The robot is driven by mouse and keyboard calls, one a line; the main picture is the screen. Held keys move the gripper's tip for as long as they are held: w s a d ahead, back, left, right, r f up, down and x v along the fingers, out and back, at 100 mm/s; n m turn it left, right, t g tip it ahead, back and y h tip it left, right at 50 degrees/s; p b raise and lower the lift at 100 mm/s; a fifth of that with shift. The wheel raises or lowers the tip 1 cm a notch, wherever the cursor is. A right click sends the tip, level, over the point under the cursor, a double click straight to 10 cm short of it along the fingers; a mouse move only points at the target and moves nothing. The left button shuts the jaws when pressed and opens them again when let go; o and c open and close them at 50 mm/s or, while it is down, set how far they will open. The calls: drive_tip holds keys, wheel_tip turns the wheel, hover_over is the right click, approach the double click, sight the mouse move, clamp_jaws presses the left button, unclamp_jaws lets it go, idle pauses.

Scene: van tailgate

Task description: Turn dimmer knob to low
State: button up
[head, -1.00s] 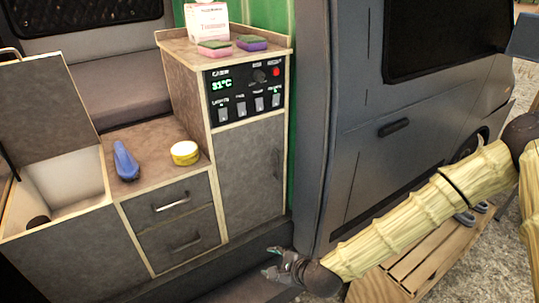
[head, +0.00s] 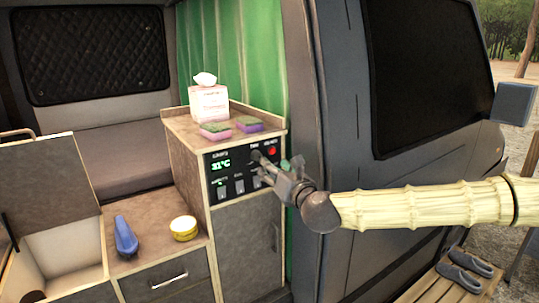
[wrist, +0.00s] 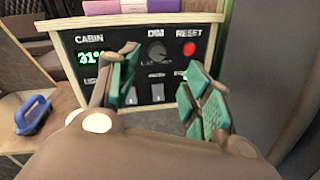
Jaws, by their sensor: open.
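The dimmer knob (wrist: 157,53) is a dark round knob under the label DIM in the wrist view, with small markings beneath it. It sits on the black control panel (wrist: 80,41), between the green 31°C display (wrist: 91,58) and the red RESET button (wrist: 189,49). The knob also shows in the head view (head: 256,156), just beyond my fingers. My gripper (wrist: 160,92) is open and empty, its green-padded fingers spread in front of the panel. The knob appears between and beyond the fingertips, apart from them. In the head view my gripper (head: 275,172) covers the panel's lower right.
Several rocker switches (wrist: 157,92) line the panel below the knob, partly hidden by my fingers. Sponges (head: 215,130) and a tissue box (head: 209,103) stand on the cabinet top. The van's side (head: 340,120) is close on the right.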

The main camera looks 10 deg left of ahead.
sight(258, 155)
drive_tip(key=p+x, duration=0.1)
drive_tip(key=x, duration=0.4)
drive_tip(key=p+x, duration=0.1)
drive_tip(key=x, duration=0.2)
drive_tip(key=shift+a+f+p, duration=0.3)
drive_tip(key=shift+a, duration=0.2)
drive_tip(key=shift+w+a, duration=0.1)
drive_tip(key=shift+w, duration=0.15)
drive_tip(key=shift+s+d+r+p, duration=0.1)
drive_tip(key=shift+d+r+p, duration=0.2)
drive_tip(key=shift+r, duration=0.1)
drive_tip(key=shift+d, duration=0.1)
drive_tip(key=shift+c, duration=0.2)
drive_tip(key=shift+a, duration=0.25)
drive_tip(key=c, duration=0.7)
clamp_jaws()
